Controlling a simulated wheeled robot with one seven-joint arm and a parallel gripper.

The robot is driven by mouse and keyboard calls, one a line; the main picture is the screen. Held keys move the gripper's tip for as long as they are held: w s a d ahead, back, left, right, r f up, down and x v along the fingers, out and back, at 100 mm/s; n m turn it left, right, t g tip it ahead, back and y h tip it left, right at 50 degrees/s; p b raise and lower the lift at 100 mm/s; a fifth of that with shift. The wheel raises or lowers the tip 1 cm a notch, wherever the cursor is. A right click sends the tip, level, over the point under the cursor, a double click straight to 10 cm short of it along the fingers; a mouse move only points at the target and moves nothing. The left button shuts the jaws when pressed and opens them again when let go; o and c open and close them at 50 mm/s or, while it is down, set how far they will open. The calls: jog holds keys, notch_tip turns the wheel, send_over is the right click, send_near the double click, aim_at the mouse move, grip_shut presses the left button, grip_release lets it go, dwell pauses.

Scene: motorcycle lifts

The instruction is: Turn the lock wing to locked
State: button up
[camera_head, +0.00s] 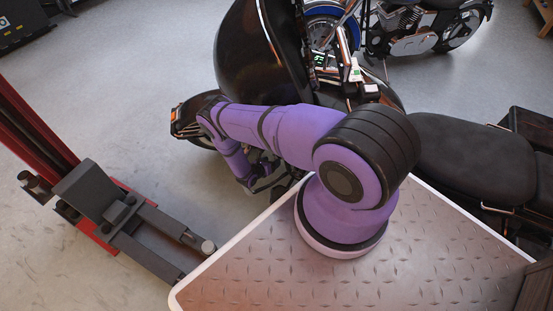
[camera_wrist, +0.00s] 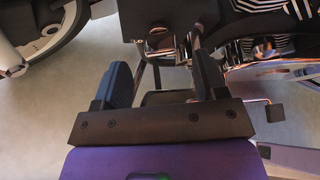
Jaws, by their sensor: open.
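I cannot pick out the lock wing for certain in either view. My gripper (camera_wrist: 164,72) is open in the wrist view, with its two dark fingers apart and nothing held between them. Beyond the fingers are dark motorcycle parts and bare floor. In the head view my gripper (camera_head: 262,180) is small and partly hidden below my purple arm, beside the front of the black motorcycle (camera_head: 245,60). A red lift post (camera_head: 35,125) with a grey carriage (camera_head: 95,190) stands at the left, apart from my gripper.
The black motorcycle's seat (camera_head: 470,155) lies to the right of my arm. A second motorcycle (camera_head: 410,30) stands behind it. A grey lift arm (camera_head: 160,245) reaches from the post towards my base. Bare grey floor (camera_head: 130,90) lies between the post and the motorcycle.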

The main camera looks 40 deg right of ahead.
jog(key=shift+x, duration=2.25)
